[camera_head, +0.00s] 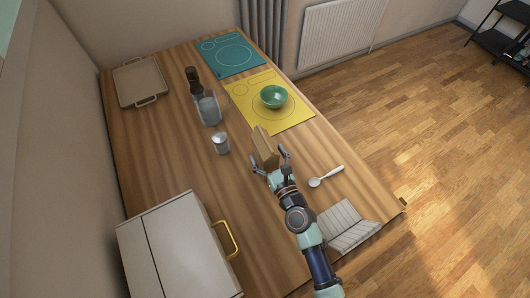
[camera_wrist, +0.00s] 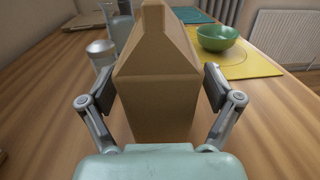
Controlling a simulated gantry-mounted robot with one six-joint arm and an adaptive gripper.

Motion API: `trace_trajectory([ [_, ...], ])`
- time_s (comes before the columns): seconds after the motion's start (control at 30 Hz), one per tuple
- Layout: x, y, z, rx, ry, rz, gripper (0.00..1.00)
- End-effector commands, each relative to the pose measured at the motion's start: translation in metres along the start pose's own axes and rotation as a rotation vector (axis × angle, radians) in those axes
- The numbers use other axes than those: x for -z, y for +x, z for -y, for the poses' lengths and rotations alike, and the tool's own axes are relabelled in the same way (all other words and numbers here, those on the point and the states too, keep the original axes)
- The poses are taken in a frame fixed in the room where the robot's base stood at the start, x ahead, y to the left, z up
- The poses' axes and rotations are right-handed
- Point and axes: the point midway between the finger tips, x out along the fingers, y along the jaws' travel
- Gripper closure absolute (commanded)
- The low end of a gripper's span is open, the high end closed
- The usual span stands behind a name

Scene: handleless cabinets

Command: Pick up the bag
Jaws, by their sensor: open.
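The bag (camera_head: 264,146) is a brown paper bag with a folded, peaked top. It stands upright on the wooden table, left of the spoon and in front of the yellow mat. In the wrist view the bag (camera_wrist: 158,80) fills the middle. My gripper (camera_head: 272,160) is open at the near side of the bag. In the wrist view its two fingers (camera_wrist: 150,88) stand on either side of the bag's lower part, with a small gap visible at the right. The bag's far side is hidden.
A metal can (camera_head: 220,143) stands left of the bag, with a glass jar (camera_head: 209,108) and dark bottle (camera_head: 192,77) behind. A green bowl (camera_head: 274,96) sits on the yellow mat (camera_head: 292,118).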

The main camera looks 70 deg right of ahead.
Motion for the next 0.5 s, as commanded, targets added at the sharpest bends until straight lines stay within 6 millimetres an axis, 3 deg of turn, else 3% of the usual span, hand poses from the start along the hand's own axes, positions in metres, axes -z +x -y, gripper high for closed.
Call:
trace_trajectory([
  [0.1,0.0015,0.0143,-0.0005,-0.001,0.0,-0.001,0.1],
  [0.33,0.0016,0.0162,-0.0004,-0.001,0.0,-0.001,0.1],
  [0.5,0.0015,0.0161,-0.0004,-0.001,0.0,-0.001,0.37],
])
